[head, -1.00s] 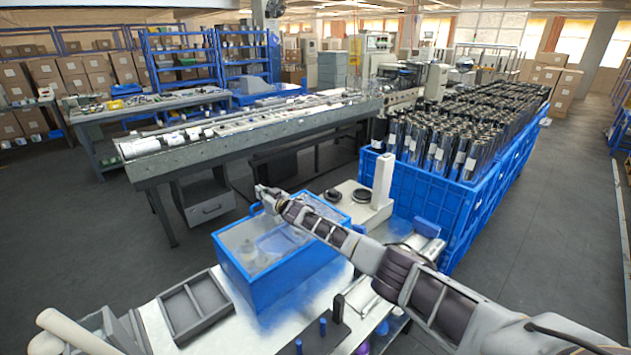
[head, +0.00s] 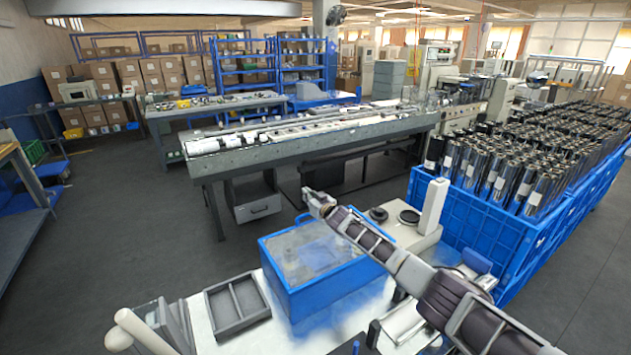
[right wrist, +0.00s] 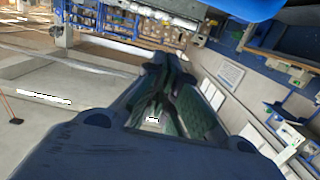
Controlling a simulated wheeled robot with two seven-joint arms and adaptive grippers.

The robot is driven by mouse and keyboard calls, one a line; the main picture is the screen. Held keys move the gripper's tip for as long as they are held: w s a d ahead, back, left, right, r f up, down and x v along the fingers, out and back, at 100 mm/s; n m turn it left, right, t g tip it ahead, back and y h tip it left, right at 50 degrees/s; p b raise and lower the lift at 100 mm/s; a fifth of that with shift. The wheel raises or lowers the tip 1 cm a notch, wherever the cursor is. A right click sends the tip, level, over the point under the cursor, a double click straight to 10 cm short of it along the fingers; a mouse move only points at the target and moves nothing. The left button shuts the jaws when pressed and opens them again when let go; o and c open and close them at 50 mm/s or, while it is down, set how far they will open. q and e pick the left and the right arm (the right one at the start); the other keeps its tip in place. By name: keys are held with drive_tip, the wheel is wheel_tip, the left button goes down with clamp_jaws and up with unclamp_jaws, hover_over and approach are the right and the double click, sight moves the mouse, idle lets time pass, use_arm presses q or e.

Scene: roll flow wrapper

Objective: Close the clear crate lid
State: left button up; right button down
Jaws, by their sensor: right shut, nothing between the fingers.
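The blue crate (head: 325,290) stands on the white-topped table in the head view. Its clear lid (head: 308,252) looks like a hazy sheet lying about flat across the top, with blurred pale shapes under it. I cannot tell whether its edges sit fully on the rim. My right gripper (head: 310,197) is at the crate's far edge, its arm reaching along the right side. It looks slightly above or behind the rim; contact cannot be told. In the right wrist view its fingers (right wrist: 165,75) are together and empty.
A dark divided tray (head: 237,304) lies left of the crate. A white device with a post (head: 432,207) stands behind right. A large blue bin of dark rolls (head: 470,222) is at the right. A long machine bench (head: 310,145) stands behind, across open floor.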

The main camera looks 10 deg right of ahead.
drive_tip(key=s+d+r+p, duration=0.1)
drive_tip(key=s+d+r, duration=0.1)
drive_tip(key=s+r, duration=0.3)
drive_tip(key=shift+r, duration=1.55)
drive_tip(key=shift+s, duration=0.1)
drive_tip(key=shift+s+f, duration=0.1)
